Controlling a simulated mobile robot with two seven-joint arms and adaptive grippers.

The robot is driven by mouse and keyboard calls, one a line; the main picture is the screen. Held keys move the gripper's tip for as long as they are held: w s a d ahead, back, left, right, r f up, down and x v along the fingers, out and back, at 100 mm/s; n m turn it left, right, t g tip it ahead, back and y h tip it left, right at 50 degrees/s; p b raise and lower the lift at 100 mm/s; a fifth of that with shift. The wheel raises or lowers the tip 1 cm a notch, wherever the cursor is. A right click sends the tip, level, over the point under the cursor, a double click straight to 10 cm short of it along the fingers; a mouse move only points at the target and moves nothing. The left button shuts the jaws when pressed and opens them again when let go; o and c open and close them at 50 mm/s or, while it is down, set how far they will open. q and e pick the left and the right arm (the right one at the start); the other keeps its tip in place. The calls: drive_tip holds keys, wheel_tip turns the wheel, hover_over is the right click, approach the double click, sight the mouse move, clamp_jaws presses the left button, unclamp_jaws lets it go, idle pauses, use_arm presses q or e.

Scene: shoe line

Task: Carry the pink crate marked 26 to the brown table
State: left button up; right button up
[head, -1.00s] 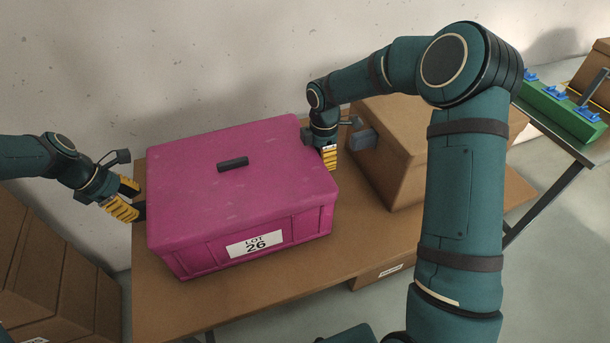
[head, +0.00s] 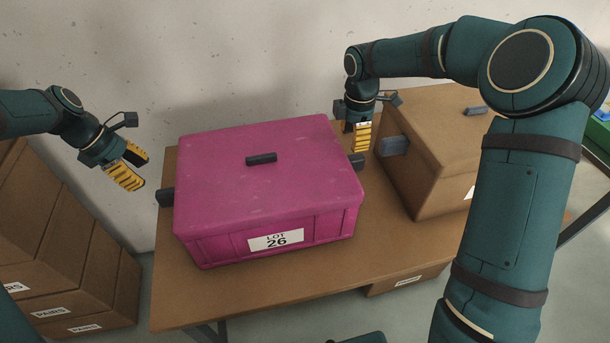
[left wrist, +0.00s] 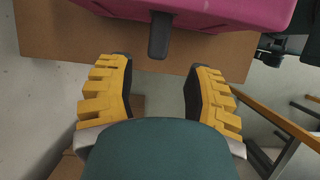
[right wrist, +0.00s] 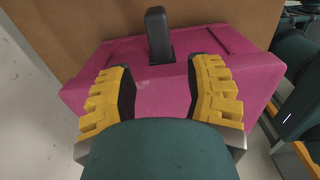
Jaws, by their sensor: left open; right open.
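The pink crate (head: 215,220) with a closed lid and a "LOT 26" label sits on the brown table (head: 190,302). It has a dark side handle at each end and a dark grip on its lid. My left gripper (head: 136,171) is open and empty, up and left of the crate's left handle (head: 166,197). That handle also shows ahead of the open fingers in the left wrist view (left wrist: 160,35). My right gripper (head: 360,138) is open and empty above the right handle (head: 357,161), which shows beyond the fingers in the right wrist view (right wrist: 158,35).
A brown box (head: 425,190) with dark handles stands on the table just right of the crate. Several brown boxes (head: 60,260) are stacked at the lower left. A wall closes off the back. The table's front strip is clear.

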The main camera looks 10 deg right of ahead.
drive_tip(key=shift+r, duration=2.05)
